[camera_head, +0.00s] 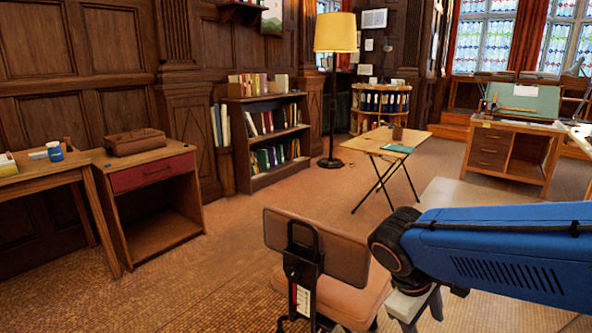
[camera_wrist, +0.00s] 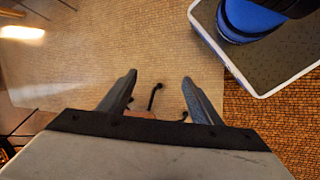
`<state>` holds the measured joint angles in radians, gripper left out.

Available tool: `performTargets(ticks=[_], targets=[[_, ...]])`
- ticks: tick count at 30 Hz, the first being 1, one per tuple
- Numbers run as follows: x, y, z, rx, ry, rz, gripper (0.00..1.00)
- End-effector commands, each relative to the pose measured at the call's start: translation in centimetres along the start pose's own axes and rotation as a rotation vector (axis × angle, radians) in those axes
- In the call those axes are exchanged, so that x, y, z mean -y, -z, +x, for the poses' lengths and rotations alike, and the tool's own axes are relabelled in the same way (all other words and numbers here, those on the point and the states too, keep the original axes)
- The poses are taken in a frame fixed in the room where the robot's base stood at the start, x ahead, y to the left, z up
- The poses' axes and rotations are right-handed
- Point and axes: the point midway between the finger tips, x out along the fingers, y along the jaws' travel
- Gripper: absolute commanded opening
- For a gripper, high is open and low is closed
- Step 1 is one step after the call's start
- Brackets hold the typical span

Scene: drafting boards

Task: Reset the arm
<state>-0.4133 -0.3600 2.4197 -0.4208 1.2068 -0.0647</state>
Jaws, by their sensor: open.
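My gripper (camera_wrist: 158,82) shows in the wrist view with its two grey fingers spread apart. Nothing is between the fingers, and it points down at the floor.
A red-drawer cabinet (camera_head: 153,176) is at the left, a bookcase (camera_head: 262,181) and floor lamp (camera_head: 331,110) behind. A drafting desk (camera_head: 506,129) is at back right. Open floor (camera_head: 215,270) lies left of the chair.

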Motion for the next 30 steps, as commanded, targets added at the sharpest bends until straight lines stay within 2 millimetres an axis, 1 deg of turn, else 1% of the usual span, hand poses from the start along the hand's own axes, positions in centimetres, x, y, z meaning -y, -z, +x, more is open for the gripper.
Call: performTargets(ticks=[1, 6, 12, 15, 21, 30], targets=[[-0.1, -1.0, -0.1, -0.031, 0.027, 0.06, 0.58], [0.3, -3.3, -0.4, -0.142, 0.115, 0.249, 0.58], [0.9, -5.4, -1.2, -0.281, 0.197, 0.472, 0.58], [1.1, -6.1, -1.7, -0.346, 0.226, 0.569, 0.58], [1.3, -6.9, -2.4, -0.43, 0.259, 0.693, 0.58], [1.4, -7.0, -2.5, -0.451, 0.266, 0.72, 0.58]])
